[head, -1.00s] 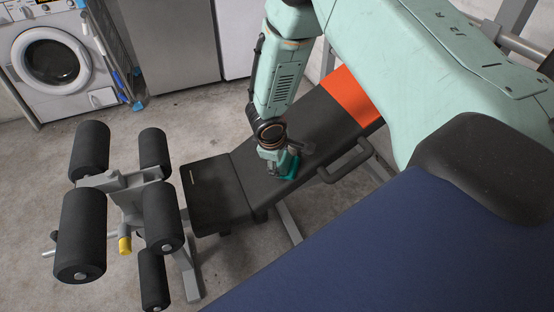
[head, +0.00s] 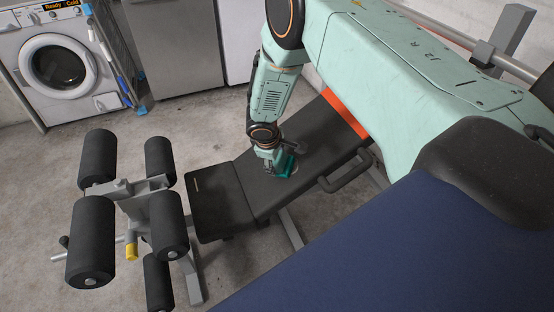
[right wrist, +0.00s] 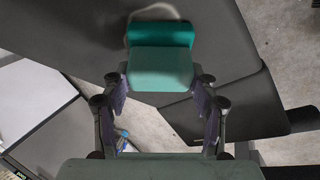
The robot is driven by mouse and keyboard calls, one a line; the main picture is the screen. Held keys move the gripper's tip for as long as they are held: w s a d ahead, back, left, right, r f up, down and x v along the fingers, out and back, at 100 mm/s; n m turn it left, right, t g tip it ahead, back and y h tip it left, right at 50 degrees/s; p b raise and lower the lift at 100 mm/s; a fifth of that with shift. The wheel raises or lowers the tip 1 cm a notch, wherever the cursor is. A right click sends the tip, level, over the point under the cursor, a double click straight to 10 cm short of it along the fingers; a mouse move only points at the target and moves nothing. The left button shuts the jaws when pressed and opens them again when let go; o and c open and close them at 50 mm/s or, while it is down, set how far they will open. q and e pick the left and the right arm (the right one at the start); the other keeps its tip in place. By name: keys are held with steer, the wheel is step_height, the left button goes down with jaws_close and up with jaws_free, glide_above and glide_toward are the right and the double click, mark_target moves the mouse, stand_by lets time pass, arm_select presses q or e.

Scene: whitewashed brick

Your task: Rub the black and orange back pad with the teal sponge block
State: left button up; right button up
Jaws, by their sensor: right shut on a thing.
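The black and orange back pad (head: 315,140) is the inclined part of a bench, with an orange band (head: 345,110) at its upper end. My right gripper (head: 273,158) is over its lower part. It is shut on the teal sponge block (head: 285,165), which appears to be against the pad's black surface. A pale outline on the pad rings the sponge's far end. My left gripper is not in view.
The black seat pad (head: 217,200) adjoins the lower end of the back pad. A leg frame with several black rollers (head: 92,240) stands at left. A handle (head: 345,172) sticks out beside the back pad. A washing machine (head: 60,65) stands behind, with bare floor between.

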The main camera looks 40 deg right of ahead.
steer(key=shift+w+d, duration=0.2)
steer(key=shift+w, duration=0.45)
steer(key=shift+w+d+f, duration=0.15)
steer(key=shift+w, duration=0.5)
steer(key=shift+w+d, duration=0.1)
steer(key=shift+w, duration=0.2)
steer(key=shift+s+d+r, duration=0.2)
steer(key=shift+s+a+p, duration=0.2)
steer(key=shift+s+p, duration=0.35)
steer(key=shift+s, duration=0.05)
steer(key=shift+s+a+p, duration=0.2)
steer(key=shift+s+p, duration=0.2)
steer(key=shift+s, duration=0.25)
steer(key=shift+s+a+p, duration=0.15)
steer(key=shift+s+p, duration=0.2)
steer(key=shift+s, duration=0.3)
steer(key=shift+s+a, duration=0.25)
steer(key=shift+s, duration=0.65)
steer(key=shift+s+a+b, duration=0.25)
steer(key=shift+s+b, duration=0.15)
steer(key=shift+s, duration=0.5)
